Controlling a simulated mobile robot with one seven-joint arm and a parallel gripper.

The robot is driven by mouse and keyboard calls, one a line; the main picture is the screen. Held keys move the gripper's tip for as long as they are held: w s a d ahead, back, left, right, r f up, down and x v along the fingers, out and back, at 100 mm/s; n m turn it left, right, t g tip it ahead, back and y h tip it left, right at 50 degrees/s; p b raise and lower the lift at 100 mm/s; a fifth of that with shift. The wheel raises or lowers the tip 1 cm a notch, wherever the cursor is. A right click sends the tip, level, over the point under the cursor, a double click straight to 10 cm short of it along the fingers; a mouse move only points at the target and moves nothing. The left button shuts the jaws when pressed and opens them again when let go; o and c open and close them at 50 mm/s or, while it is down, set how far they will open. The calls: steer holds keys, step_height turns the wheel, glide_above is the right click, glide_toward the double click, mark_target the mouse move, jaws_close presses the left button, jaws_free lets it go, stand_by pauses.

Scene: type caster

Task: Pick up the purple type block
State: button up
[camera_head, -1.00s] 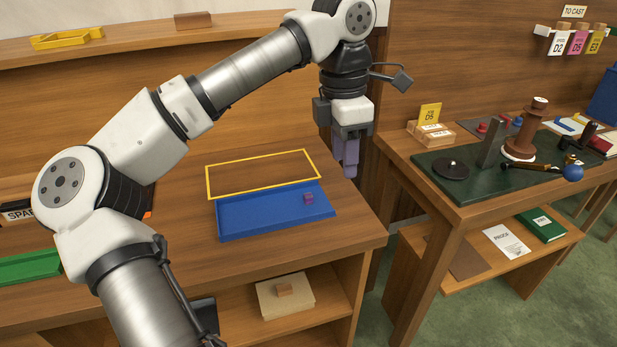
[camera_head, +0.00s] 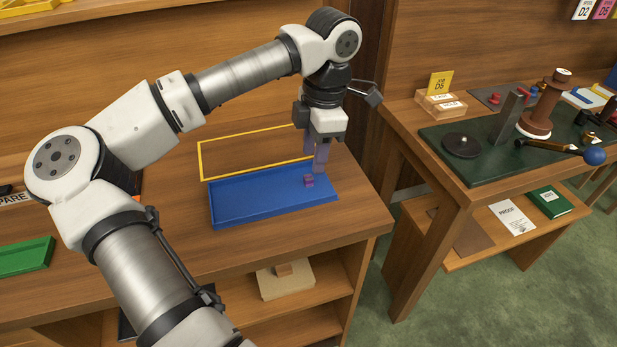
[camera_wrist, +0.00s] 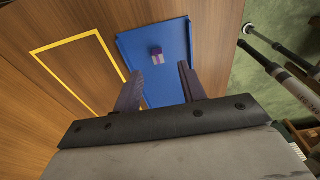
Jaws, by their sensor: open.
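The purple type block (camera_head: 308,180) is a small block lying in the blue tray (camera_head: 250,200), near the tray's right end. In the wrist view the block (camera_wrist: 156,52) sits ahead of the fingers, inside the blue tray (camera_wrist: 126,48), with bare tray floor around it. My gripper (camera_head: 316,160) is above the right part of the tray, pointing down, its fingers just above and beyond the block in the head view. In the wrist view my gripper (camera_wrist: 160,80) has its two dark purple fingers spread apart with nothing between them.
A yellow outlined rectangle (camera_head: 200,160) lies on the bench behind the tray. A green tray (camera_head: 25,257) is at the left. The right-hand table (camera_head: 440,170) holds a dark green mat with a brown stand (camera_head: 540,105). A gap separates it from the bench.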

mark_target(308, 176)
steer(key=shift+a+f+p, duration=0.25)
steer(key=shift+f+p, duration=0.15)
steer(key=shift+f, duration=0.9)
steer(key=shift+a+f+p, duration=0.2)
steer(key=shift+f+p, duration=0.2)
steer(key=shift+f, duration=0.9)
jaws_close()
